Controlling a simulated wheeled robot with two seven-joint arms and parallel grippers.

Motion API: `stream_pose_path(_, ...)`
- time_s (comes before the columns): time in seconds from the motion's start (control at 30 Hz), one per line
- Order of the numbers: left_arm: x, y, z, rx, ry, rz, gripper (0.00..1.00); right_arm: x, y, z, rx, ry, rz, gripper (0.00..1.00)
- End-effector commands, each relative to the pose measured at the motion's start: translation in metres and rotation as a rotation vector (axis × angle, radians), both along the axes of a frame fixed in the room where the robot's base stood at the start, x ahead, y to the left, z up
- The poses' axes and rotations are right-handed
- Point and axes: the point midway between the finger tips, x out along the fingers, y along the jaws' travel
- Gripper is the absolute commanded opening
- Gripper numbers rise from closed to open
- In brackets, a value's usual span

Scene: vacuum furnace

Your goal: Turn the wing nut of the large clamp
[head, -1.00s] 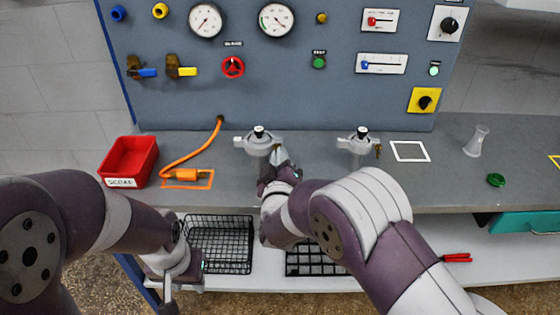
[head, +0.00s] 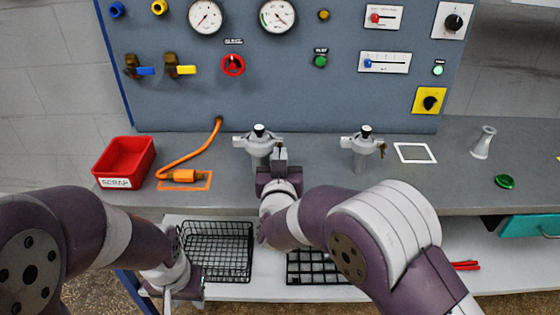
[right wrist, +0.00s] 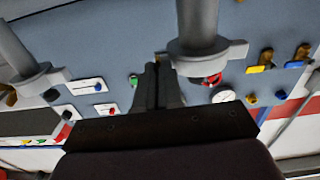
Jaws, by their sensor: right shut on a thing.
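Two grey clamps with black-topped posts stand on the bench in the head view. The left clamp (head: 258,146), at which I work, also shows in the right wrist view (right wrist: 204,50). The other clamp (head: 361,146) has a brass wing nut (head: 382,148) on its right side. My right gripper (head: 280,157) is at the right side of the left clamp, its fingers (right wrist: 157,85) close together on that clamp's wing nut. The fingers hide most of this nut; a brownish bit (right wrist: 161,58) shows behind their tips. My left gripper (head: 168,293) hangs low at the left; its jaw gap is unclear.
A red scrap bin (head: 124,158) and an orange cable plug (head: 184,176) lie left on the bench. A white square outline (head: 415,153), a clear flask (head: 483,142) and a green cap (head: 504,181) are at the right. Wire baskets (head: 218,250) sit on the lower shelf.

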Motion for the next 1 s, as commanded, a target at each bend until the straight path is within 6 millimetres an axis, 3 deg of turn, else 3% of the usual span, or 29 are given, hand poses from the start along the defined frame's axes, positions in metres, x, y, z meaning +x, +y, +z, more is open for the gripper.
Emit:
stream_pose_path(0.6,0.0,0.0,-0.0031,0.0,0.0,0.0,0.37,0.0,0.0,0.0002,0.042,0.0,0.0,0.0)
stream_pose_path(0.7,0.0,0.0,-0.0031,0.0,0.0,0.0,0.37,0.0,0.0,0.0003,0.042,0.0,0.0,0.32)
stream_pose_path(1.0,0.0,0.0,-0.0031,0.0,0.0,0.0,0.37,0.0,0.0005,0.0004,0.041,-0.001,0.001,0.33)
